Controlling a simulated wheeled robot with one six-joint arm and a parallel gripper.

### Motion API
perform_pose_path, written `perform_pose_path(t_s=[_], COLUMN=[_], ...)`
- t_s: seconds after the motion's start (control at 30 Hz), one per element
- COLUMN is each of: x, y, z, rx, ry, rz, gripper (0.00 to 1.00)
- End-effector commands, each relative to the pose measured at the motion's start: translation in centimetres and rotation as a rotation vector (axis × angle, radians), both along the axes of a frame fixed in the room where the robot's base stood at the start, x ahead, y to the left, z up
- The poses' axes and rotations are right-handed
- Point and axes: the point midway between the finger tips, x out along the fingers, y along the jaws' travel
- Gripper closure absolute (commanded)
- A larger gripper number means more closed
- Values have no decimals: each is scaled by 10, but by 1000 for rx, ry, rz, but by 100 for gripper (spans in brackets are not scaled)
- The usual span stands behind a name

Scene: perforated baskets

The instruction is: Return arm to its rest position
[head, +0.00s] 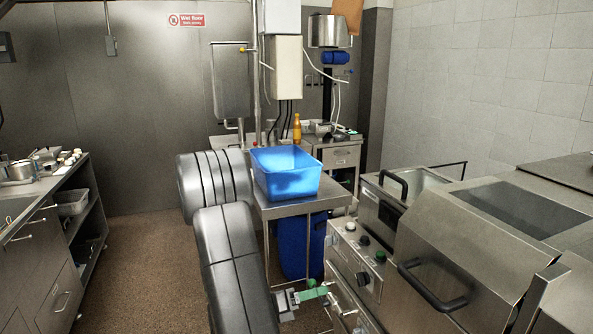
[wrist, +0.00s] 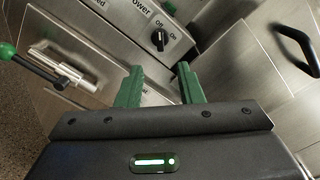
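My gripper shows at the lower middle of the head view (head: 318,291), low in front of the steel cooking unit (head: 350,285). In the wrist view its two green fingers (wrist: 158,76) stand apart with a clear gap and nothing between them. The unit's steel front panel with a rotary knob (wrist: 160,39) lies beyond the fingertips. I cannot tell the exact distance to the panel. My dark arm links reach down through the middle of the head view.
A blue basket (head: 286,172) stands on a small steel table (head: 270,212) behind my arm, with a blue bin (head: 303,245) below. A green-tipped lever (wrist: 45,68) sticks out at left in the wrist view. A counter (head: 45,210) stands left; floor (head: 140,250) between is clear.

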Motion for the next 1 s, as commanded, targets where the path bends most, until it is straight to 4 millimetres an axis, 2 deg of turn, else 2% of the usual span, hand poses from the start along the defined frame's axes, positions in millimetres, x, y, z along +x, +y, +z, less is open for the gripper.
perform_pose_path(t_s=[0.27, 1.0], x=[-10, 21], y=[27, -62], z=[0, 2], rx=[0, -1], ry=[-1, 0], rz=[1, -5], gripper=[66, 66])
